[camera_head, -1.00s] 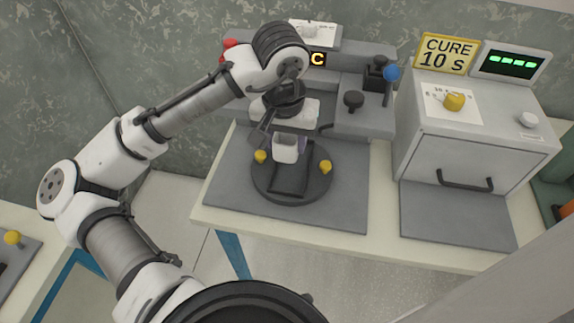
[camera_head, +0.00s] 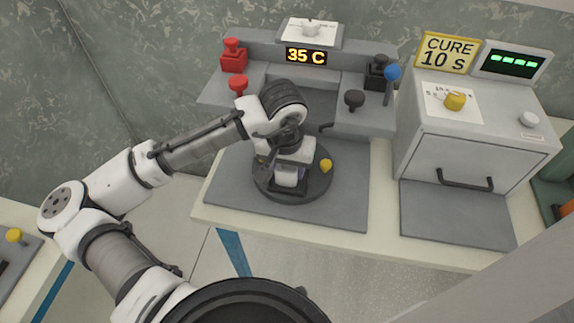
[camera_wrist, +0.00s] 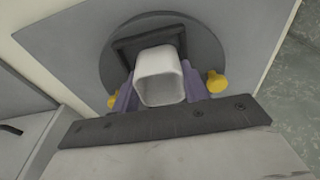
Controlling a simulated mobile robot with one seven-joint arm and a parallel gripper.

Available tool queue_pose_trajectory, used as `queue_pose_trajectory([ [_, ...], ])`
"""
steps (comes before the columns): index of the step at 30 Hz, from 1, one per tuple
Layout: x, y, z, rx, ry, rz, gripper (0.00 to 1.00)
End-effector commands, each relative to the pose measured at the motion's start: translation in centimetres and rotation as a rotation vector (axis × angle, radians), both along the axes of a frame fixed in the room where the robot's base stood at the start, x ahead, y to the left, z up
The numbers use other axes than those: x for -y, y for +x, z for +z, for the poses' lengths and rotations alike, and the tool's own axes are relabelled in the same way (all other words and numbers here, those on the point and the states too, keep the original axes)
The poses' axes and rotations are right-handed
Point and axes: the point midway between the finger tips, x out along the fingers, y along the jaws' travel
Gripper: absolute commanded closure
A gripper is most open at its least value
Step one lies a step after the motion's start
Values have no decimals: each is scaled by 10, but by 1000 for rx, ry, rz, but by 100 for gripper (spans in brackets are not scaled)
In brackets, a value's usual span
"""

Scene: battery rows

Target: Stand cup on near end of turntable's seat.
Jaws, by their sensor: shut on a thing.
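The white, square-mouthed cup (camera_wrist: 160,76) is held upright between the purple fingers of my gripper (camera_wrist: 160,90). In the head view the cup (camera_head: 287,178) shows just under my gripper (camera_head: 290,171), over the near part of the seat. The turntable is a dark round disc (camera_head: 318,182) with a dark rectangular seat (camera_head: 284,188). In the wrist view the seat (camera_wrist: 122,50) shows behind the cup on the turntable (camera_wrist: 203,42). My gripper and wrist hide much of the seat. I cannot tell whether the cup's base touches it.
A yellow knob (camera_head: 326,165) stands on the turntable's right. Behind is a station with red knobs (camera_head: 234,56), dark knobs (camera_head: 354,99) and a "35 C" display (camera_head: 306,56). A cure oven (camera_head: 465,145) stands to the right. The grey mat (camera_head: 345,210) in front is clear.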

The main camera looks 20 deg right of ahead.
Motion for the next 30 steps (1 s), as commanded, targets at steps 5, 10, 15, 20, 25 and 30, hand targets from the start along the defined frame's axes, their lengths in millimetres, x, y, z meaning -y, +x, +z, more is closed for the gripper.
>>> queue_pose_trajectory([
  [5, 0, 0, -2, 0, 0, 0, 42],
  [10, 0, 0, -2, 0, 0, 0, 33],
  [15, 0, 0, -1, 0, 0, 0, 33],
  [20, 0, -1, 10, 1, 0, -1, 33],
  [25, -3, -4, 42, 4, -1, -1, 33],
  [30, -6, -9, 79, 3, -1, -2, 33],
])
